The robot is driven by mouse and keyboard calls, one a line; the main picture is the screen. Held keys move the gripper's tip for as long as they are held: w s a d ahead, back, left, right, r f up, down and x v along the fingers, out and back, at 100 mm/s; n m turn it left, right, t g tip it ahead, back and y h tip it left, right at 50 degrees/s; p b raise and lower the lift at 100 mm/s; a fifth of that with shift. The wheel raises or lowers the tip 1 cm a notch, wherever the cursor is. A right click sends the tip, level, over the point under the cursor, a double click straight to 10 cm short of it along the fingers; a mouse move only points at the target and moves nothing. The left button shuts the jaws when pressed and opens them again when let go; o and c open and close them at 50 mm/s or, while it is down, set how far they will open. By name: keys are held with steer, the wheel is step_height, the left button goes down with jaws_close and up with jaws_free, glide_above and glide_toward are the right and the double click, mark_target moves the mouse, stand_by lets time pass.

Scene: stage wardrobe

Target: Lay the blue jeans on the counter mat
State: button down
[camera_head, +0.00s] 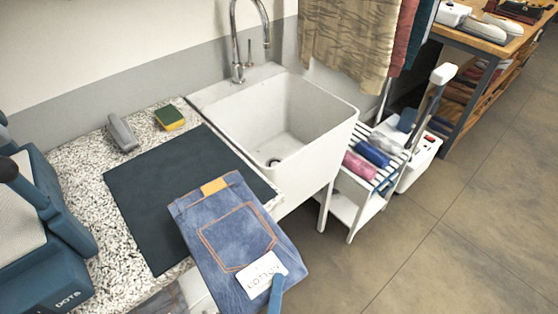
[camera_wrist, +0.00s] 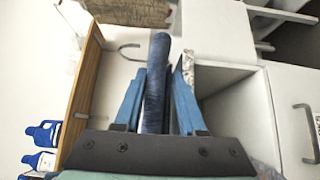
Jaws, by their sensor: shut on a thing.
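The folded blue jeans (camera_head: 195,222) have an orange-stitched pocket, a tan waist patch and a white tag. In the head view they cover the near right part of the dark counter mat (camera_head: 140,190) and extend past the counter's front edge. They appear held above the counter; any contact with the mat cannot be told. My gripper (camera_wrist: 157,78) is shut on the jeans, seen edge-on between its blue fingers in the wrist view (camera_wrist: 156,95). In the head view, only a blue finger shows at the jeans' lower edge. The mat lies flat on the speckled counter.
A white sink (camera_head: 270,120) with a tap (camera_head: 238,60) adjoins the counter on the right. A sponge (camera_head: 169,118) and a grey object (camera_head: 122,133) lie behind the mat. A blue machine (camera_head: 45,265) stands at left. A slatted rack (camera_head: 350,205) stands right of the sink.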

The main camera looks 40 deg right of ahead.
mark_target(228, 235)
steer(key=w, duration=1.4)
steer(key=shift+w+a, duration=0.25)
step_height(228, 235, down, 4)
steer(key=b, duration=0.4)
steer(key=shift+b, duration=0.3)
steer(key=shift+f+b, duration=0.35)
steer(key=shift+b, duration=0.05)
jaws_free()
stand_by(0.4)
steer(key=shift+s, duration=0.1)
steer(key=s, duration=1)
steer(key=shift+s+d+p, duration=0.2)
steer(key=shift+s+p, duration=0.15)
steer(key=shift+s, duration=0.05)
stand_by(0.4)
stand_by(0.3)
